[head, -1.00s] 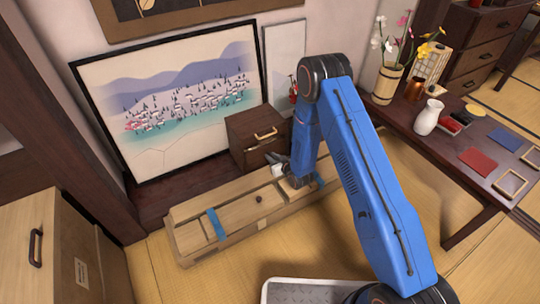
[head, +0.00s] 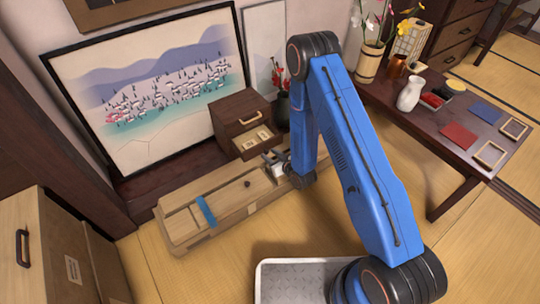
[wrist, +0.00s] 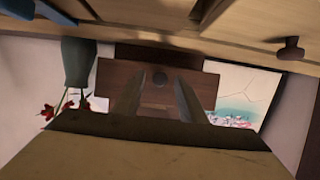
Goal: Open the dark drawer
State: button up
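The small dark chest (head: 228,118) stands on the dark ledge in front of the framed picture, with a brass handle (head: 249,119) on its upper front. Below that handle, the dark drawer (head: 252,141) is pulled out and its pale inside shows. My gripper (head: 271,158) is just in front of the drawer, low over the pale wooden bench. In the wrist view my gripper's fingers (wrist: 158,100) are apart with nothing held between them. I cannot tell whether a finger touches the drawer.
The pale wooden bench (head: 180,228) with a blue strap lies in front of the chest. A dark vase with red flowers (head: 282,106) stands right of the chest. A low dark table (head: 440,150) with several items is at the right. Tatami floor is clear between.

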jog(key=v, duration=1.2)
dwell(0.5)
jog(key=w+d+r+h, duration=0.1)
jog(key=w+d+r, duration=0.25)
jog(key=r, duration=0.35)
jog(key=s+d+r+m+g+h, duration=0.1)
jog(key=s+d+r+m+h, duration=0.1)
jog(key=d+r, duration=0.65)
jog(key=s+d+r+m+g+h, duration=0.1)
jog(key=d+r+g+h, duration=0.15)
jog(key=r, duration=1.05)
jog(key=s+d+r+m+g, duration=0.1)
jog(key=s+r, duration=0.4)
jog(key=s, duration=0.5)
jog(key=s+d+r+m+g+h, duration=0.1)
jog(key=s+d+r, duration=0.3)
jog(key=s, duration=0.7)
jog(key=s+d+r+m+g+h, duration=0.1)
jog(key=s+d+r, duration=0.1)
jog(key=s+r, duration=0.6)
jog(key=shift+s+d+m, duration=0.35)
jog(key=shift+s+m, duration=0.05)
jog(key=shift+s, duration=1.2)
